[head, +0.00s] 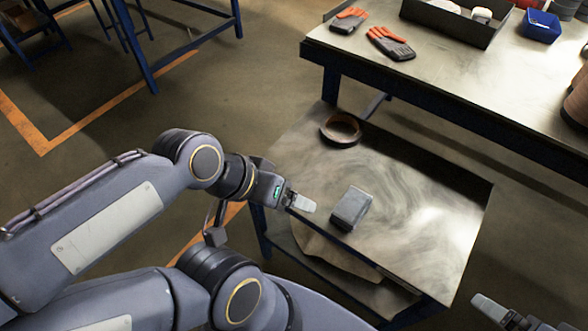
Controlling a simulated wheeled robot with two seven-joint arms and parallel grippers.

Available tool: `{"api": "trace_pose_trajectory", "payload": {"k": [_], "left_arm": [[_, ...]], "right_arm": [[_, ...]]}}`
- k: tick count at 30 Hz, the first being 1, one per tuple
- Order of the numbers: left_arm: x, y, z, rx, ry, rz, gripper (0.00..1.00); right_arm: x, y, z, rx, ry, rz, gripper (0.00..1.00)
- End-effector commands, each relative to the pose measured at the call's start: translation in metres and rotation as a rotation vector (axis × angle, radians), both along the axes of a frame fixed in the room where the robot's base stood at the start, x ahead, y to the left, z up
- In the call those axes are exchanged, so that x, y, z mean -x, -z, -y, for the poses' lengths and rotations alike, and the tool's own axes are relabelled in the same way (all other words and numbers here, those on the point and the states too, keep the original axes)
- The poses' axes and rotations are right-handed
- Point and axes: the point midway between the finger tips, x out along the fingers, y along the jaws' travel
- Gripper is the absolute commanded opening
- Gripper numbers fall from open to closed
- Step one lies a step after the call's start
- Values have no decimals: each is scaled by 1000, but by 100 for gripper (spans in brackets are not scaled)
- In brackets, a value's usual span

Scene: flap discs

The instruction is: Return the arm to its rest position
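My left arm comes in from the left, and its gripper (301,203) is over the left edge of the small metal-topped table (420,205). The light fingertips overlap in this view, so I cannot tell whether they are open or shut. No held object shows there. My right gripper (488,305) shows only partly at the lower right, past the small table's right side. Its fingers are not clear enough to tell open from shut.
A dark grey block (351,208) lies on the small table, right of my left gripper. A larger workbench (440,85) behind holds gloves (391,43), a dark tray (455,22) and a blue bin (540,27).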

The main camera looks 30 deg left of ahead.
Motion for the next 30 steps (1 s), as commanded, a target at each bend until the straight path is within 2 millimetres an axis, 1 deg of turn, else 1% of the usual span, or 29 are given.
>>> {"api": "trace_pose_trajectory", "payload": {"k": [2, 5, 9, 12, 13, 15, 30], "left_arm": [[0, -12, 0, 0, 0, 0, 85], [0, -36, 0, 0, 0, 0, 85], [0, -82, 0, 0, 0, 0, 85], [0, -110, 0, 0, 0, 0, 85], [0, -115, 0, 0, 0, 0, 85], [0, -121, 0, 0, 0, 0, 85], [0, -121, 0, 0, 0, 0, 85]], "right_arm": [[0, -12, 0, 0, 0, 0, 100], [0, -36, 0, 0, 0, 0, 100], [0, -81, 0, 0, 0, 0, 100], [0, -110, 0, 0, 0, 1, 100], [0, -115, 0, 0, 0, 1, 100], [0, -121, 0, 0, 0, 1, 100], [0, -121, 0, 0, 0, 1, 100]]}}
